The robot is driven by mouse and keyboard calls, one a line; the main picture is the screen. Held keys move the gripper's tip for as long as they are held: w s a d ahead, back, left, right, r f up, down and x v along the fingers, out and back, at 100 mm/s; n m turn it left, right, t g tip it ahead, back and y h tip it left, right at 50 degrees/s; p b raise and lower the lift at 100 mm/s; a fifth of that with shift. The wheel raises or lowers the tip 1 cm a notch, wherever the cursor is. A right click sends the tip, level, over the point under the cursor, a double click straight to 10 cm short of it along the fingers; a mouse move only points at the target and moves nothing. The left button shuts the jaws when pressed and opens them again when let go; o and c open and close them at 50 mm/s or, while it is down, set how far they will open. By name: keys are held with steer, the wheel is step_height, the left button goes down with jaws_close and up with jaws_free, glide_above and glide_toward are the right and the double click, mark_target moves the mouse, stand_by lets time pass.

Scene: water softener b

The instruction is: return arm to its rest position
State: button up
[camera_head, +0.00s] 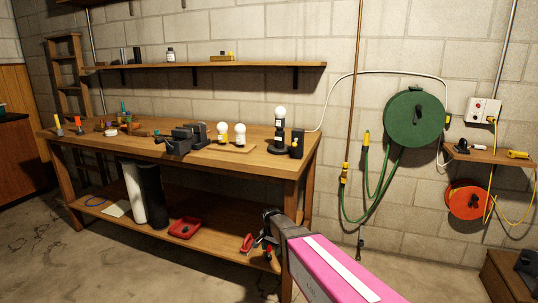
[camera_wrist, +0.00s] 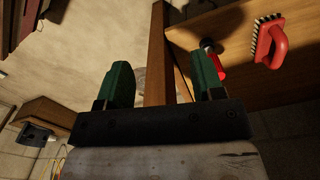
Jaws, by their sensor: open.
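My arm with its pink-and-white link reaches in from the bottom right of the head view. My gripper (camera_head: 268,225) is at its end, in front of the right end of the workbench (camera_head: 190,150). In the wrist view my gripper (camera_wrist: 163,80) shows two green fingers spread apart, with nothing held between them. A wooden bench leg (camera_wrist: 157,50) shows beyond the gap, and I cannot tell how far away it is. The gripper partly hides the bench's lower shelf in the head view.
A red brush (camera_wrist: 268,42) lies on the lower shelf near my gripper. A red tray (camera_head: 185,228) is farther left there. A green hose reel (camera_head: 413,120) and an orange reel (camera_head: 467,200) hang on the right wall. A wooden box (camera_head: 510,275) stands at bottom right.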

steer(key=s+d+r+n, duration=0.3)
steer(key=s+d, duration=0.5)
steer(key=d, duration=0.1)
steer(key=s+d+r+n, duration=0.3)
steer(key=s+d+r, duration=0.1)
steer(key=s+d, duration=0.5)
steer(key=shift+s+n, duration=0.15)
steer(key=shift+n, duration=0.15)
